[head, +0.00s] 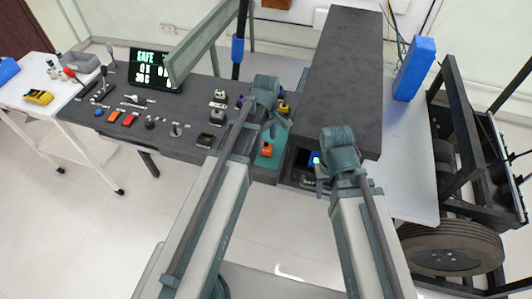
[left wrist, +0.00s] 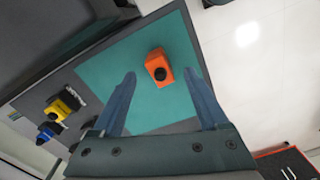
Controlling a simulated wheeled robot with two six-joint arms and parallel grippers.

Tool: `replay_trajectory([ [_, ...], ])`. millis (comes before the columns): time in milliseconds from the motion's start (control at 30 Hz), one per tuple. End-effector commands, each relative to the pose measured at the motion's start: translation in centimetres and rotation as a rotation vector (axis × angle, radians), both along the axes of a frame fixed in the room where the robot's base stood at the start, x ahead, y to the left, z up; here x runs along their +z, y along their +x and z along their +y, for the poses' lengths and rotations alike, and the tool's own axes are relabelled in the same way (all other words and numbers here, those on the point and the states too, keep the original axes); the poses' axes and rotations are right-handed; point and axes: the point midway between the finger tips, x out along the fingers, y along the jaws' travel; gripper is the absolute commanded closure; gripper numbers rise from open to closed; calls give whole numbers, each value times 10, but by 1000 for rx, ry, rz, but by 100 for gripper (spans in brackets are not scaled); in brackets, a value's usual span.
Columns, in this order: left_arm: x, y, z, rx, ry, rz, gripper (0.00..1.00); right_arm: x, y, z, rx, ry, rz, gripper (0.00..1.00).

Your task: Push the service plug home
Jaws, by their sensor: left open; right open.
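An orange block with a round black knob (left wrist: 158,67), which may be the service plug, sits on a teal mat (left wrist: 118,72) in the left wrist view. It also shows in the head view (head: 267,149) near the table's front edge. My left gripper (left wrist: 160,78) is open and empty, its two blue-grey fingers apart on either side of the block in the picture. I cannot tell its height above the mat. In the head view my left gripper (head: 276,118) is just behind the orange block. My right gripper (head: 321,178) is open, at the front edge beside the large dark block.
A large dark grey block (head: 335,75) stands right of the mat. A display (head: 155,69) and several controls fill the table's left. A blue upright block (head: 414,68) stands right.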

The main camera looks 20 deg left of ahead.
Motion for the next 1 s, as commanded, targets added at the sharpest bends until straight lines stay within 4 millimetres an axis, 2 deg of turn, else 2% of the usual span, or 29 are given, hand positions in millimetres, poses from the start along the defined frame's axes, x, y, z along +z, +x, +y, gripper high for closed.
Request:
replay_trajectory([
  [33,-14,-1,0,0,0,0,23,-14,0,0,0,0,0,50],
  [133,-25,0,0,0,0,0,23,-25,0,0,0,0,0,50],
  [467,-26,0,0,0,0,0,23,-26,0,0,0,0,0,50],
  [800,-26,0,0,0,0,0,84,-26,0,0,0,0,0,50],
  [900,-26,0,0,0,0,0,100,-26,0,0,0,0,0,50],
  [1000,-26,0,0,0,0,0,100,-26,0,0,0,0,0,50],
])
